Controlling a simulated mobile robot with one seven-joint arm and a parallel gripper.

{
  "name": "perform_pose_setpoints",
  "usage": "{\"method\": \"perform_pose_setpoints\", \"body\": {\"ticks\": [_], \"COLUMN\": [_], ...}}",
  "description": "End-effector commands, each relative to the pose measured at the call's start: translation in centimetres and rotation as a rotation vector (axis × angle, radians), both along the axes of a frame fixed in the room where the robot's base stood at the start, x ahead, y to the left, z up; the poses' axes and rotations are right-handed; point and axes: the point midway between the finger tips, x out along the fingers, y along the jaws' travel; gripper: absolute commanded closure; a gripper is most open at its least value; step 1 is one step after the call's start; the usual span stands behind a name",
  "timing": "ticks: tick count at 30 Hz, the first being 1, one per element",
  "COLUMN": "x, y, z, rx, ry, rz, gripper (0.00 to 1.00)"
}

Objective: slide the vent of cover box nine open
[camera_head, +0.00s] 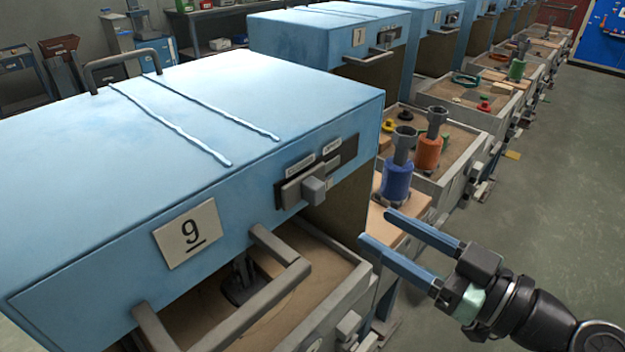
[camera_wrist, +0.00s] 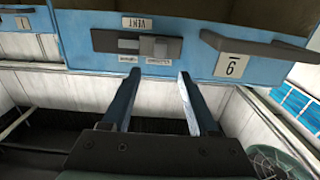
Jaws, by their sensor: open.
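The blue cover box nine (camera_head: 290,95) stands at the left in the head view, with a number 9 plate (camera_head: 190,232) on its front. The vent slider with its square grey knob (camera_head: 314,190) sits in a dark slot to the right of the plate. Small labels above the slot are too small to read surely.
A grey handle (camera_head: 270,300) juts from the box front, left of the vent. An open tray (camera_head: 345,290) lies below. A blue cylinder (camera_head: 397,182) and an orange cylinder (camera_head: 428,153) stand behind my fingers. The aisle floor (camera_head: 560,190) at the right is clear.

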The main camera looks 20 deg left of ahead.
Motion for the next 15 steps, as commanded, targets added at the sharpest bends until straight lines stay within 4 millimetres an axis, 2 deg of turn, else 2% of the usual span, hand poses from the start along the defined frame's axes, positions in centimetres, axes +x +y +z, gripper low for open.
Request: {"method": "perform_pose_setpoints", "body": {"ticks": [9,15], "x": [2.1,3.3], "y": [6.4,9.4], "z": [0.2,0.2], "rx": [-0.002,-0.002], "ry": [0.001,0.002], "rz": [0.005,0.003], "gripper": [0.4,0.4]}}
